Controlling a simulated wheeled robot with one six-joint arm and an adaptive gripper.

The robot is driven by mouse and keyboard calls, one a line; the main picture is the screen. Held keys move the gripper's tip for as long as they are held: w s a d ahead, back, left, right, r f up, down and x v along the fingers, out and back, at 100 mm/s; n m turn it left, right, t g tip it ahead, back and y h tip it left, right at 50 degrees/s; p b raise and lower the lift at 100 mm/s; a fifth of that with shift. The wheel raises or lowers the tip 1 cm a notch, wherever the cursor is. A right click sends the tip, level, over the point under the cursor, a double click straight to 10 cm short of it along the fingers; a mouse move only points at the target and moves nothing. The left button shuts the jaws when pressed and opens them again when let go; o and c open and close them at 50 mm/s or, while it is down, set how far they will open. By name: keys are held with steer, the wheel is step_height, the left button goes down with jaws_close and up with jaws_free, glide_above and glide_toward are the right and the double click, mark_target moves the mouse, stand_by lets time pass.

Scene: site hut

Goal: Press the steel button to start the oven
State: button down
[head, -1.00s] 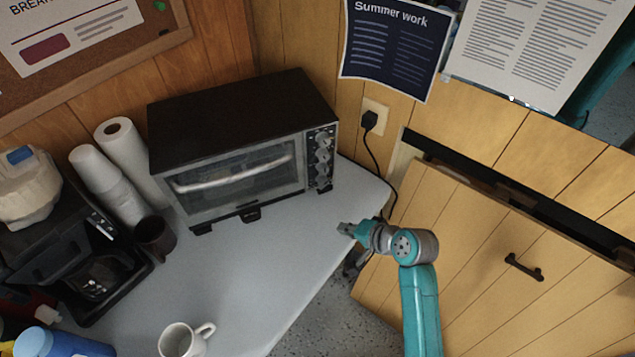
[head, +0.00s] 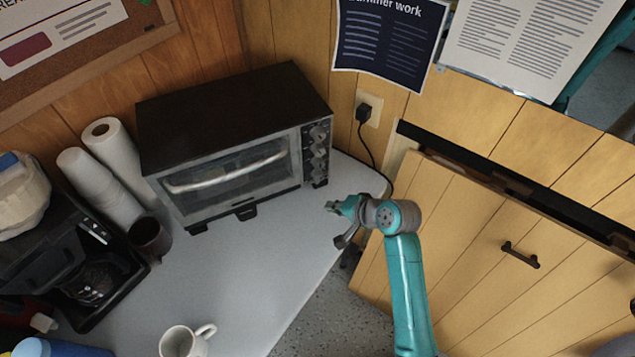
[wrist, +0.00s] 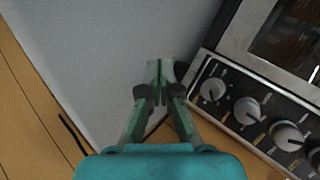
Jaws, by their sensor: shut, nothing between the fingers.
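The toaster oven (head: 235,112) has a black top, a glass door with a pale handle, and a control panel (head: 317,152) at its right end. In the wrist view the panel (wrist: 228,121) runs diagonally at the right, with a row of silver knobs (wrist: 246,110). I cannot make out a separate steel button among them. My gripper (head: 332,207) is in front of the panel's lower end, apart from it. In the wrist view my gripper (wrist: 157,66) is shut and empty, with its tips left of the panel's near end.
The oven stands on a grey counter (head: 255,265). A white mug (head: 176,342), a dark cup (head: 150,238), paper rolls (head: 118,150) and a coffee maker (head: 70,275) are on the left. A power cord (head: 374,155) hangs behind my gripper. Counter in front of the oven is clear.

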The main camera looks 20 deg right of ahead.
steer(key=shift+w+a, duration=0.2)
steer(key=shift+w, duration=1.15)
steer(key=shift+w+a, duration=0.15)
steer(key=shift+w, duration=1.2)
steer(key=shift+w, duration=0.1)
steer(key=shift+w, duration=0.3)
steer(key=shift+w+a, duration=0.1)
steer(key=shift+w, duration=0.3)
steer(key=shift+s, duration=0.8)
steer(key=shift+s+d, duration=0.2)
steer(key=shift+s, duration=1.05)
steer(key=shift+s+d, duration=0.2)
steer(key=shift+s, duration=1.05)
